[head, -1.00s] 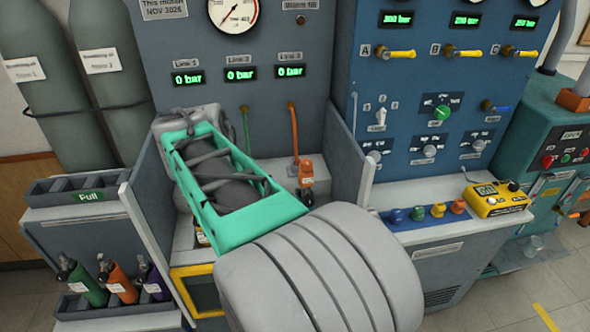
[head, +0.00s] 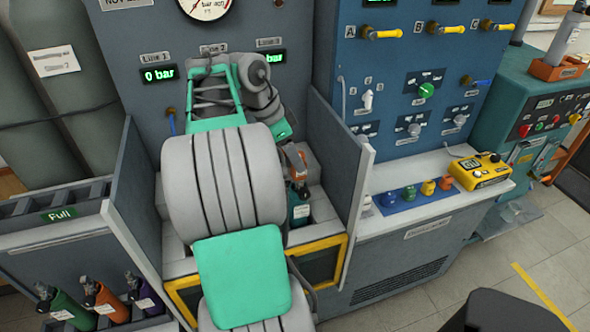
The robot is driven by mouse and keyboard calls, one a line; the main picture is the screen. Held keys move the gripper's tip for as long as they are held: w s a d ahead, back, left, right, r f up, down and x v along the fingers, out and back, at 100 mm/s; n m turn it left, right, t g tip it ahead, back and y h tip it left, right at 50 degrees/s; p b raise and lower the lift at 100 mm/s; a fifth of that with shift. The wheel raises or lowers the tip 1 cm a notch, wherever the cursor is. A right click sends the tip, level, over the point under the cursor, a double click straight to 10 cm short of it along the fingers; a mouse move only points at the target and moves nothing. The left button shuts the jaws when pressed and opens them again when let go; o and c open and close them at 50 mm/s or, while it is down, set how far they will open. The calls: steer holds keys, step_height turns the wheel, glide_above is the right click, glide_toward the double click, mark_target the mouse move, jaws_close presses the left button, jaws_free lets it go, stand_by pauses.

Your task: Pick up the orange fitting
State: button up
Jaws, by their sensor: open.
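A small orange fitting (head: 445,183) stands at the right end of a row of coloured fittings on a blue mat (head: 383,209), on the counter right of the bay. My arm reaches up into the bay, and its wrist bends down on the right. My gripper (head: 297,170) is open, small and partly hidden near the bay's right wall, well left of the row. Another orange part shows right by the gripper, above a teal bottle (head: 300,212); I cannot tell whether the jaws touch it.
The bay's right side panel (head: 340,150) stands between my gripper and the counter. A yellow meter (head: 480,170) lies right of the fittings. Bottles stand in a rack (head: 160,310) at the lower left. The counter front is clear.

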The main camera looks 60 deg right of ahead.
mark_target(297, 176)
steer(key=x, duration=0.4)
steer(key=shift+s+d, duration=0.15)
steer(key=shift+d, duration=0.05)
steer(key=shift+c, duration=0.3)
jaws_close()
